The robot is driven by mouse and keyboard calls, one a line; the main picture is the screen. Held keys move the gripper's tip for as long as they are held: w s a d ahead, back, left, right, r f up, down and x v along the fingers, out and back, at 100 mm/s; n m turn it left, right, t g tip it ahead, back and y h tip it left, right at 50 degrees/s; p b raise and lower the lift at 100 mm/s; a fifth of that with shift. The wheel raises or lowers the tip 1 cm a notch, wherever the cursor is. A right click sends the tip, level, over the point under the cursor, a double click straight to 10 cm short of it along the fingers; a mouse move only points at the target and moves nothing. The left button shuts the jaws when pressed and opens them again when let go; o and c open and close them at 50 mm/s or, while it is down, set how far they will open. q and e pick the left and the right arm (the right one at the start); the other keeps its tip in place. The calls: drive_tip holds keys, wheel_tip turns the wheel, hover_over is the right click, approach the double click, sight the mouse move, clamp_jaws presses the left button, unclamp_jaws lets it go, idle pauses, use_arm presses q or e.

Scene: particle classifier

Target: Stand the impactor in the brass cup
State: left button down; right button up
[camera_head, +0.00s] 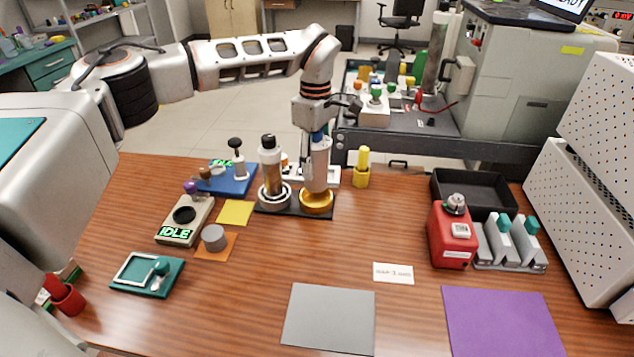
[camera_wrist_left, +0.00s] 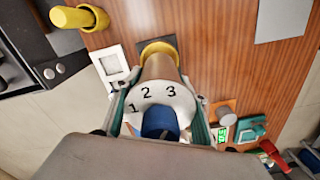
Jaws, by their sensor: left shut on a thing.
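The impactor (camera_head: 319,165) is an upright cylinder with a blue top, a white collar and a tan body. The brass cup (camera_head: 316,203) is a gold ring on a black base. The impactor's lower end meets the cup and appears to be inside its rim; how deep it sits is hidden. My left gripper (camera_head: 319,128) is shut on the impactor near its top. In the left wrist view the gripper (camera_wrist_left: 160,115) has a finger on each side of the numbered collar (camera_wrist_left: 155,96), with the brass cup (camera_wrist_left: 170,43) beyond. My right gripper is not in view.
A black-capped cylinder (camera_head: 270,160) stands in a silver cup (camera_head: 274,195) close left. A yellow cylinder (camera_head: 362,168) stands close right. A blue tray (camera_head: 232,180), an IDLE device (camera_head: 184,220) and a red box (camera_head: 453,236) are around. The middle front of the table is mostly clear.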

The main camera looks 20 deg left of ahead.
sight(316, 181)
use_arm(q)
drive_tip(key=shift+f, duration=0.75)
wheel_tip(316, 181, down, 4)
drive_tip(key=shift+f+b, duration=0.15)
drive_tip(key=shift+b, duration=0.3)
drive_tip(key=shift+f, duration=0.15)
drive_tip(key=c, duration=1.2)
unclamp_jaws()
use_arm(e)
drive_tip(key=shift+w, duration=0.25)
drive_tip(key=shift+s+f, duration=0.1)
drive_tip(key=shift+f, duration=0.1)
